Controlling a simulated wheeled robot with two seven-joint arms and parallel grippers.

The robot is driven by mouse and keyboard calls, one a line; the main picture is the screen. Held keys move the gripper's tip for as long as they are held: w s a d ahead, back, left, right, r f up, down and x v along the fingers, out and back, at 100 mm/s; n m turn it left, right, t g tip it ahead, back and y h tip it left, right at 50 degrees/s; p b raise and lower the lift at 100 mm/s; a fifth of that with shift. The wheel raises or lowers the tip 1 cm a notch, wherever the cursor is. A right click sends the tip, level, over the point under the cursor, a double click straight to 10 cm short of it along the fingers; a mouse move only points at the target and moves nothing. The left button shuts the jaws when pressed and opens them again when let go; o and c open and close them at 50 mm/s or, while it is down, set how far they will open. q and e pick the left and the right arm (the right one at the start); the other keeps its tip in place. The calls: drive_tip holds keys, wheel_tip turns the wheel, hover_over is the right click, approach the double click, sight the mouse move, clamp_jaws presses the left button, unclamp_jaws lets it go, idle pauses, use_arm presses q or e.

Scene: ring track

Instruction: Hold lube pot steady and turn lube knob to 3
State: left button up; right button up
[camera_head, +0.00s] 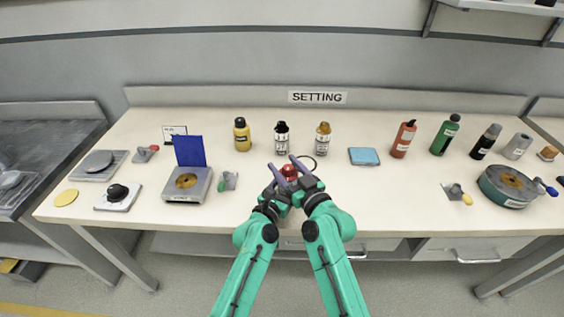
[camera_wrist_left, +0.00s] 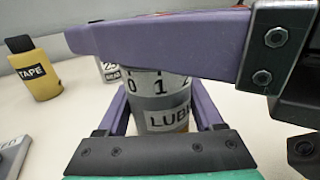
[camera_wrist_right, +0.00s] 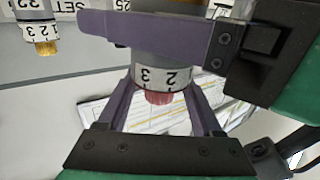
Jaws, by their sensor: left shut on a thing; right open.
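The lube pot with its red knob (camera_head: 289,170) stands at the middle of the table's front. My left gripper (camera_head: 276,173) is shut on the pot's body. In the left wrist view the pot (camera_wrist_left: 166,122) shows part of the label "LUBE" and a white dial band with 0 and 1; its top is hidden by a purple finger of my right gripper. My right gripper (camera_head: 298,166) is open around the pot's upper part. In the right wrist view, which is upside down, the red knob (camera_wrist_right: 158,98) and the numbers 3 and 2 show between its fingers.
A "SETTING" sign (camera_head: 317,97) is on the back edge. Behind the pot stand a yellow tape bottle (camera_head: 242,135), a black-topped pot (camera_head: 282,139) and a gold-topped pot (camera_head: 323,139). A blue pad (camera_head: 364,156) lies to the right, with free table around it.

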drive_tip(key=shift+x, duration=0.95)
clamp_jaws()
drive_tip(key=n+g+y, duration=0.2)
drive_tip(key=n+y, duration=0.1)
drive_tip(key=shift+s+a+r+g+y, duration=0.2)
drive_tip(key=shift+s+a+g+y, duration=0.05)
drive_tip(key=shift+a+g+y, duration=0.15)
drive_tip(key=shift+f, duration=0.1)
unclamp_jaws()
drive_tip(key=shift+d, duration=0.1)
